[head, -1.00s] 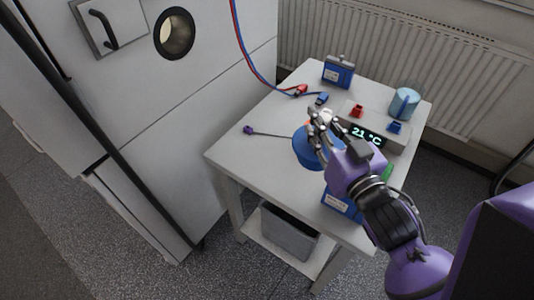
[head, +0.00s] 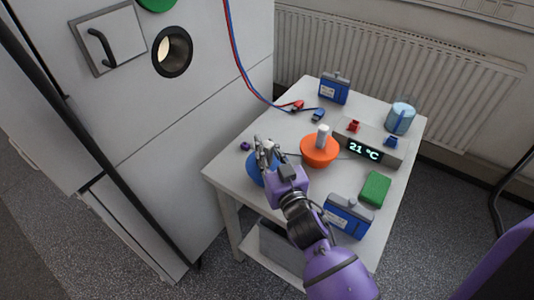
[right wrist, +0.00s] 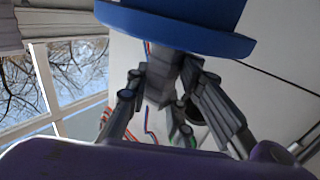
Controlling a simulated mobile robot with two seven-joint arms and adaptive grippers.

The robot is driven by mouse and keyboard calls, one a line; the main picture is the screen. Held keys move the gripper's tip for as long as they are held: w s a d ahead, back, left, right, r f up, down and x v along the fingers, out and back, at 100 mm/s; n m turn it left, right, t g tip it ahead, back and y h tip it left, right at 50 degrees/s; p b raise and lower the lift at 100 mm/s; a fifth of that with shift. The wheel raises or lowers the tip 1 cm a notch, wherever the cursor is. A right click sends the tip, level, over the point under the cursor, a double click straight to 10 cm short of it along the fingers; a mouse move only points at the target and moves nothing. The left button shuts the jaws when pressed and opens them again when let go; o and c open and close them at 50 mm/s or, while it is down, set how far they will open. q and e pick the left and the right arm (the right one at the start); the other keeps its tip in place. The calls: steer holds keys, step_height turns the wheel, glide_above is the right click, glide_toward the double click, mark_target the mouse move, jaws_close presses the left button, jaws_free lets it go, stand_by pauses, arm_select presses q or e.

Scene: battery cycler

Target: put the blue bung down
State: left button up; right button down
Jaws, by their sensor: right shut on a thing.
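The blue bung (head: 254,172) is over the front left part of the white table (head: 228,162) in the head view, partly hidden behind my right gripper (head: 265,152). I cannot tell whether it touches the tabletop. In the right wrist view the bung's blue body and wide rim (right wrist: 185,22) fill the top. My right gripper's fingers (right wrist: 168,88) are shut on its grey handle (right wrist: 165,72). My left gripper is not in view.
A green block (head: 375,188), a blue battery (head: 347,217) and a display box (head: 363,151) stand farther right. A cabinet (head: 220,110) borders the left.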

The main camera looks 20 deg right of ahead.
steer(key=shift+f, duration=0.6)
steer(key=shift+f, duration=0.2)
steer(key=c, duration=1.5)
jaws_free()
steer(key=shift+s, duration=0.1)
steer(key=shift+c, duration=0.2)
